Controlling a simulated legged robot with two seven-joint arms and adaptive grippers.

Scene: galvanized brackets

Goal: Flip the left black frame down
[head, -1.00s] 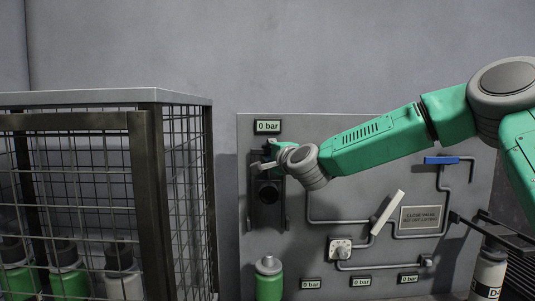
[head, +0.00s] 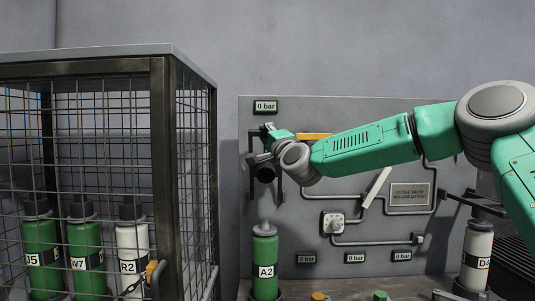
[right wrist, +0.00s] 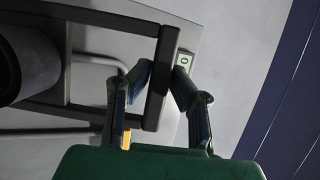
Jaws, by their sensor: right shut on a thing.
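The left black frame (head: 251,143) is mounted on the grey wall panel (head: 350,112), around a dark round port (head: 265,173). My right gripper (head: 261,146) reaches it from the right, near its upper part, and partly hides it. In the right wrist view, the fingers of my right gripper (right wrist: 163,74) are closed about a dark bar of the frame (right wrist: 158,88). The frame's exact tilt is hard to tell. My left gripper is not in view.
A wire cage (head: 160,180) with several bottles stands at the left. A green A2 bottle (head: 265,262) stands below the frame. A white bottle (head: 477,258) is under another black bracket at the right. Pipes and a white lever (head: 377,187) lie below my arm.

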